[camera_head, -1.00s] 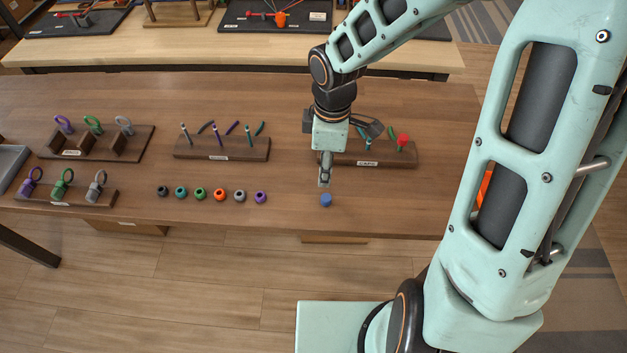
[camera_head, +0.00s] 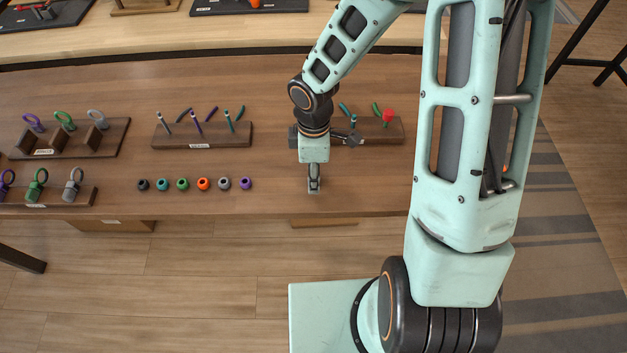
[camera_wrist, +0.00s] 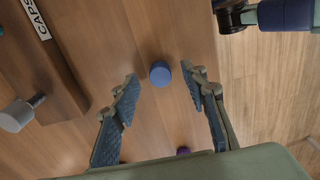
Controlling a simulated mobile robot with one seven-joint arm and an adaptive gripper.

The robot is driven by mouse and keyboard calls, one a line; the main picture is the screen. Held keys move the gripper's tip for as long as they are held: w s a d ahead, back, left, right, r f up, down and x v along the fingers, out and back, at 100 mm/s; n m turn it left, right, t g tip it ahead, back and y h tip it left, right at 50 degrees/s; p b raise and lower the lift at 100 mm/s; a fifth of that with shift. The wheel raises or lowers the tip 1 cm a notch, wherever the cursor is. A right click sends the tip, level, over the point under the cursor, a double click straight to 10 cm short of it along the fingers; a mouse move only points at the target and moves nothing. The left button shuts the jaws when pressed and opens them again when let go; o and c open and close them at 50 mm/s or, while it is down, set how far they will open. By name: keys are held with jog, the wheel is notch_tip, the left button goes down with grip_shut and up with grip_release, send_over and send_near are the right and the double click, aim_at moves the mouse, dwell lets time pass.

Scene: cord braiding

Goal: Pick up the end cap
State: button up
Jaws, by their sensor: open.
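The end cap is a small blue cylinder (camera_wrist: 160,74) on the wooden table, seen in the wrist view between and slightly beyond my two fingertips. My gripper (camera_head: 314,187) is open, its fingers spread on either side of the cap with a gap at each side. Nothing is held. In the head view my gripper hides the blue cap near the table's front edge.
The caps rack (camera_wrist: 57,60), labelled CAPS, is at left in the wrist view, with a grey cap (camera_wrist: 16,116) on it. In the head view, a row of coloured beads (camera_head: 204,184) lies left of my gripper. A red cap (camera_head: 388,115) is at the right.

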jog(key=shift+f, duration=0.4)
jog(key=shift+c, duration=0.5)
jog(key=c, duration=0.8)
jog(key=shift+o, duration=0.2)
jog(key=shift+r, duration=0.2)
